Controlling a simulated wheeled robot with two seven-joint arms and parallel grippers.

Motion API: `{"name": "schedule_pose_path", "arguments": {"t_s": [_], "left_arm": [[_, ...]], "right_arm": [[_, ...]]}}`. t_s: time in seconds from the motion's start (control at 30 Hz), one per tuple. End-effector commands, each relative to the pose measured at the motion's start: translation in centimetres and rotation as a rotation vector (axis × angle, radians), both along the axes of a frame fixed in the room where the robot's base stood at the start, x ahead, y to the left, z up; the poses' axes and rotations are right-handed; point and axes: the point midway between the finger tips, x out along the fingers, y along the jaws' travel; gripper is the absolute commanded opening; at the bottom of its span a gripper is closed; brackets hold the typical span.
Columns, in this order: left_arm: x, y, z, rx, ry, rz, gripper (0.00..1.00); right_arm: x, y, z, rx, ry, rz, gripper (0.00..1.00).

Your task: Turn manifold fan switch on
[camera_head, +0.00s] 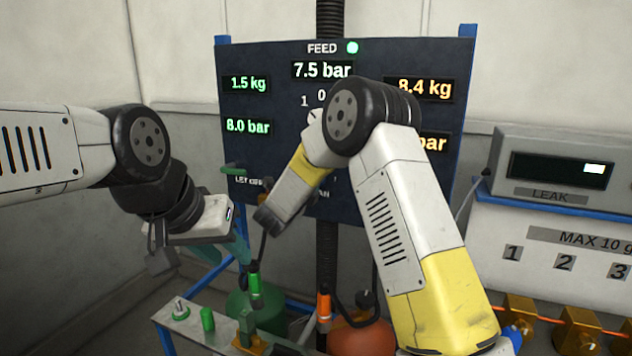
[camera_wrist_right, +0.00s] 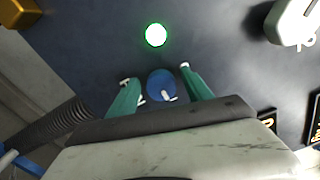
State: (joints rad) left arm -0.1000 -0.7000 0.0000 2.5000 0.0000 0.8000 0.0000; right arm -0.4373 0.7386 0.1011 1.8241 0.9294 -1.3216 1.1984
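The dark manifold panel (camera_head: 262,55) stands ahead, with a lit green lamp beside "FEED". The lower label row is partly hidden by my right arm; a word ending "AN" shows. In the right wrist view, a round blue knob (camera_wrist_right: 157,80) with a small white lever sits on a dark surface, seen between the fingers of my right gripper (camera_wrist_right: 158,76). These teal fingers are apart, with a gap on each side of the knob; contact is not visible. My left gripper (camera_head: 224,252) is below the panel's left side, its teal fingers apart and apparently empty.
A glowing green lamp (camera_wrist_right: 155,35) shows above the knob in the wrist view. Below the panel is a bench with green (camera_head: 255,287) and orange (camera_head: 324,308) handled valves. A LEAK display box (camera_head: 555,165) stands at right. A black hose runs behind the panel.

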Motion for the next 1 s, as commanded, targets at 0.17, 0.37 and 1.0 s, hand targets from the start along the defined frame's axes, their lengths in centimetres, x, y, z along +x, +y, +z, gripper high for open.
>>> {"name": "schedule_pose_path", "arguments": {"t_s": [0.17,0.37,1.0], "left_arm": [[0.0,0.0,0.0,0.0,0.0,0.0,0.36],[0.0,0.0,0.0,0.0,0.0,0.0,0.36],[0.0,0.0,0.0,0.0,0.0,0.0,0.36]], "right_arm": [[-0.1,0.1,0.1,0.0,-0.001,0.001,0.59],[-2.3,1.1,0.0,-0.002,0.001,0.004,0.59],[-7.2,3.0,0.0,0.0,0.0,0.0,0.59]]}}
